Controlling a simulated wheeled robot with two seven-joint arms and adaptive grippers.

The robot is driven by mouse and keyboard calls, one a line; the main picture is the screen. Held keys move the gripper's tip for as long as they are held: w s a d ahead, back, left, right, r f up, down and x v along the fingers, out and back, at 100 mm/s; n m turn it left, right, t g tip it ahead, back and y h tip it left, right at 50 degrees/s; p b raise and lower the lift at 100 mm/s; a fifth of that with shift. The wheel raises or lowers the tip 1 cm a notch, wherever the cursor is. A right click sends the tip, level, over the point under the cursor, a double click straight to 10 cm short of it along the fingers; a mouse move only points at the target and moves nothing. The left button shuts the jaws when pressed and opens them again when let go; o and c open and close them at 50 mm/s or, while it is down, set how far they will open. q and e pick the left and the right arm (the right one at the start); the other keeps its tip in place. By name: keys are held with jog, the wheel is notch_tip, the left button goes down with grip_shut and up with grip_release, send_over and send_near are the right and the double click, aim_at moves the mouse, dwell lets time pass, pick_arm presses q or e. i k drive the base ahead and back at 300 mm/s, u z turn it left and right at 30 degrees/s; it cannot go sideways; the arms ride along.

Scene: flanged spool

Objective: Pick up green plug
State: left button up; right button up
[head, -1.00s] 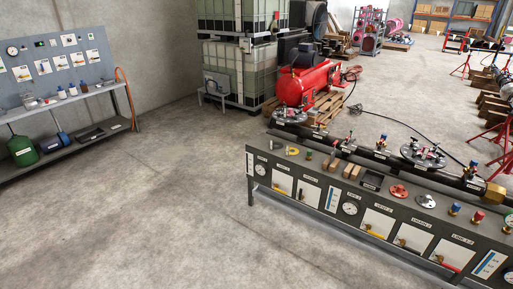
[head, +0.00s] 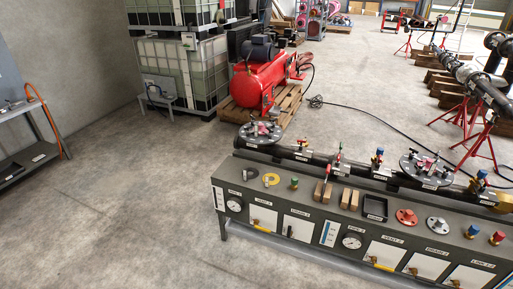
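The green plug (head: 294,183), small with a green top and a darker lower part, stands upright on the top of the grey test bench (head: 331,208), toward its left part. It is just right of a flat yellow ring (head: 271,179) and left of some brown blocks (head: 322,191). Nothing covers it. Neither of my grippers shows in the head view.
A blue-topped plug (head: 473,231) and a red-topped plug (head: 497,238) stand at the bench's right. A black tray (head: 375,208) and a red flanged part (head: 406,217) lie between. Black pipe with flanges (head: 262,132) runs behind. The floor (head: 130,210) left of the bench is clear.

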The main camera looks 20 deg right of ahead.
aim_at(294, 180)
jog(key=i, duration=2.7)
